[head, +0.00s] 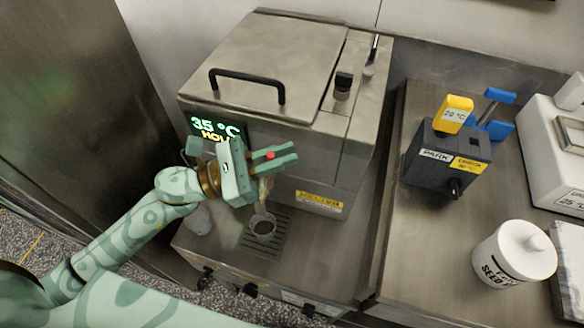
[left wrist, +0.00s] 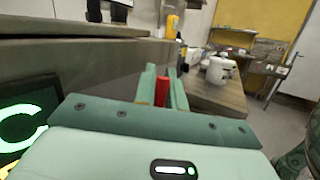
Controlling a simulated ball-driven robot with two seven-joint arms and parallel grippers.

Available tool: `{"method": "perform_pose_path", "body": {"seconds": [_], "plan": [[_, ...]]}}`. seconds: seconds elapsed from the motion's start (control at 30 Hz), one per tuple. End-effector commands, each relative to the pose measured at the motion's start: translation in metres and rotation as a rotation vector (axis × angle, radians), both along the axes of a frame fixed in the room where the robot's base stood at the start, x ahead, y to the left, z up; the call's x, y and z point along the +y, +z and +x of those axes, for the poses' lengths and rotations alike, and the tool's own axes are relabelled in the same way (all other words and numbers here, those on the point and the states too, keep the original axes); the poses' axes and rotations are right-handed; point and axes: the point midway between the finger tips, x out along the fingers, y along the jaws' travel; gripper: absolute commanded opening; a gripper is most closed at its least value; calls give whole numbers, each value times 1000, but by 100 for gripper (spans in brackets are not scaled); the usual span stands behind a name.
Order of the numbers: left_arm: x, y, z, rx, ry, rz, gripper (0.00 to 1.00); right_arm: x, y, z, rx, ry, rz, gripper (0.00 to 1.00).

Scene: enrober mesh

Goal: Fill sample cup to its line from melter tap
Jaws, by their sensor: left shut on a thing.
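The melter (head: 275,75) is a steel box with a lid, and its green display reads 35 °C. My left gripper (head: 274,157) is at its front, shut on a small red tap handle (head: 269,155). In the left wrist view the red handle (left wrist: 162,93) stands between the two fingers. The tap's spout is mostly hidden behind my gripper; a brownish strip (head: 265,190) shows below it, and I cannot tell whether it is spout or flow. The sample cup (head: 262,226) stands upright on the drip grate (head: 262,243) below. Its fill level and line are too small to tell. My right gripper is out of view.
On the right counter stand a dark grey block (head: 442,160) with yellow and blue handled tools, a white lidded jar (head: 514,254) and a white device (head: 556,150). Bare counter lies between the melter and the jar. A dark steel cabinet (head: 75,110) is at the left.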

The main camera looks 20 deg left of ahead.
Motion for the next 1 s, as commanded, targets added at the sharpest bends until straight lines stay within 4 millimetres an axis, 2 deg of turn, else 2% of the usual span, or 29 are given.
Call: {"method": "perform_pose_path", "body": {"seconds": [0.03,0.23,0.6,0.63,0.67,1.0], "plan": [[4,-12,1,8,1,-42,0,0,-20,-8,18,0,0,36],[16,-3,1,10,0,-167,0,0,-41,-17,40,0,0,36],[19,5,1,8,1,-192,0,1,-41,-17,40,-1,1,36],[19,5,1,8,1,-192,15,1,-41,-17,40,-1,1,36],[19,5,1,7,1,-192,21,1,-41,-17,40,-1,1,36],[19,4,1,7,0,-190,21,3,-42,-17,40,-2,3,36]]}}
